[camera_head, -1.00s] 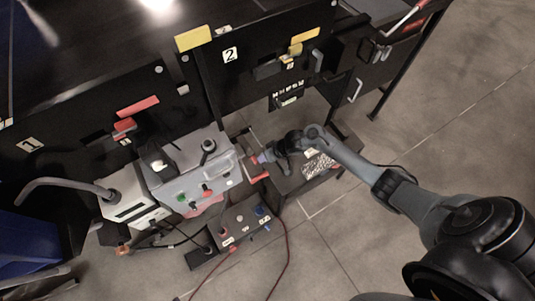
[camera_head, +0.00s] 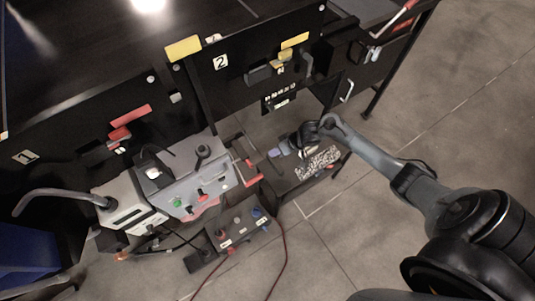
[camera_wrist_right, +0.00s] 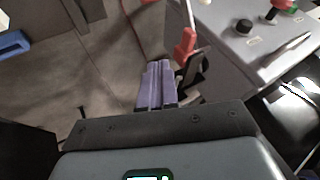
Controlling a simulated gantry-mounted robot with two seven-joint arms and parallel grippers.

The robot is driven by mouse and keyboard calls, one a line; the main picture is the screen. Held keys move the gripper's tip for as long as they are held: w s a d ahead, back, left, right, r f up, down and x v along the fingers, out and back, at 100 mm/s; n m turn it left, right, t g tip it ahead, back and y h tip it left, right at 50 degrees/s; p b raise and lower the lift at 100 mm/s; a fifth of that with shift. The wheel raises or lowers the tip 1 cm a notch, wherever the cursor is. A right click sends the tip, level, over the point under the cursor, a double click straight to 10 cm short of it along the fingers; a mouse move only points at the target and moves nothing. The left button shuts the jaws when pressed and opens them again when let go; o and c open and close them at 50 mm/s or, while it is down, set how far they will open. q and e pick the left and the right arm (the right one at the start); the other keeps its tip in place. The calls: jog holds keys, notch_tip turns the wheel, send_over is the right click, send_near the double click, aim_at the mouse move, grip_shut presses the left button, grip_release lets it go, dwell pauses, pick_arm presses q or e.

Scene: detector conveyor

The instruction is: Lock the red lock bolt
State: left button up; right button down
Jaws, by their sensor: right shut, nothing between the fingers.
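A red bolt piece (camera_head: 120,133) sits on the black panel marked 1, just below a red plate (camera_head: 130,115), at the left in the head view. My right gripper (camera_head: 276,153) is shut and empty, with its lavender fingers together. It is well to the right of that bolt, near a red-ended part (camera_head: 254,181) beside the grey control box. In the wrist view the closed fingers (camera_wrist_right: 157,85) point forward, just left of a red handle piece (camera_wrist_right: 185,46), with a visible gap. My left gripper is out of view.
The grey control box (camera_head: 196,177) with knobs stands between the red bolt and my right gripper. A small button box (camera_head: 240,226) with cables is on the floor. Panel 2 carries a yellow plate (camera_head: 294,41). Open floor lies at the right.

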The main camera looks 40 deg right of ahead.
jog(key=shift+v, duration=1.7)
